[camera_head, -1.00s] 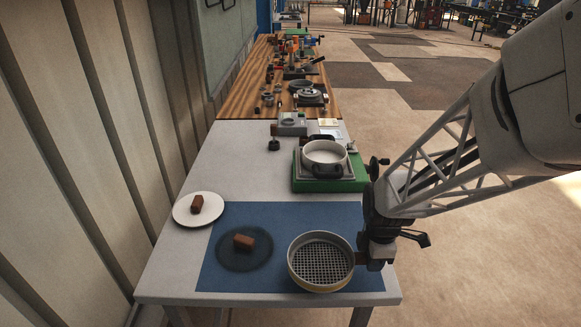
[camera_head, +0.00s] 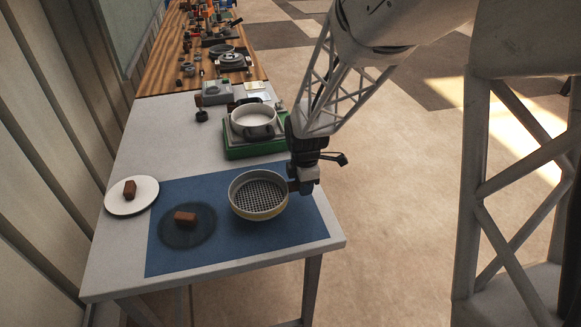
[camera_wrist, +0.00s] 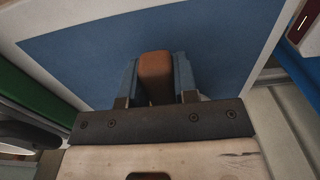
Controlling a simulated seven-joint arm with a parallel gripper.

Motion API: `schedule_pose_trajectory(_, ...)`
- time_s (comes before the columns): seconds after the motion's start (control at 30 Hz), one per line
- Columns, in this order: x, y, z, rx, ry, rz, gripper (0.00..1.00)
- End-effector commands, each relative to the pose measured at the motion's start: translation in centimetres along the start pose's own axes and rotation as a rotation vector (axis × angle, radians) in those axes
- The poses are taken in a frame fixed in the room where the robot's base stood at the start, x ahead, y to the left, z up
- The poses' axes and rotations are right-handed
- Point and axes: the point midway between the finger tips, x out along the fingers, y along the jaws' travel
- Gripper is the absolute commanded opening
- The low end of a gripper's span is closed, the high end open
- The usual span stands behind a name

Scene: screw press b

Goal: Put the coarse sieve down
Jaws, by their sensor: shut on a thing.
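The coarse sieve (camera_head: 258,196) is a round, pale-rimmed pan with a dark mesh. It is over the right part of the blue mat (camera_head: 220,248); I cannot tell whether it touches the mat. My gripper (camera_head: 294,187) is at the sieve's right side, shut on its brown handle. In the wrist view, the blue fingers of my gripper (camera_wrist: 156,80) clasp the brown handle (camera_wrist: 156,72) from both sides. The sieve's ring is hidden there.
Left of the sieve, a brown block (camera_head: 185,218) lies on a dark disc (camera_head: 190,237). Another block (camera_head: 129,189) lies on a white plate (camera_head: 146,197). A white pan (camera_head: 252,118) sits on a green-based device (camera_head: 240,153) behind. The mat's front strip is clear.

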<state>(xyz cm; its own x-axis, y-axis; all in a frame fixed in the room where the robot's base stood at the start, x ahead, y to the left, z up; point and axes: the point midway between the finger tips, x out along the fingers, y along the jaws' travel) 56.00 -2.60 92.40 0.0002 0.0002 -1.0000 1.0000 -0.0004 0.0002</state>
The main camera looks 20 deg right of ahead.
Motion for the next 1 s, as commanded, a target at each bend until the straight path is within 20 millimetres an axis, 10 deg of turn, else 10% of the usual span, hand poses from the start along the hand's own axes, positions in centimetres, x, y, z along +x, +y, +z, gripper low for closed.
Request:
schedule_pose_trajectory(0.43,0.5,5.5,0.2,0.000,0.000,0.001,0.00)
schedule_pose_trajectory(1.0,1.0,6.0,0.3,0.000,0.000,-0.001,0.00)
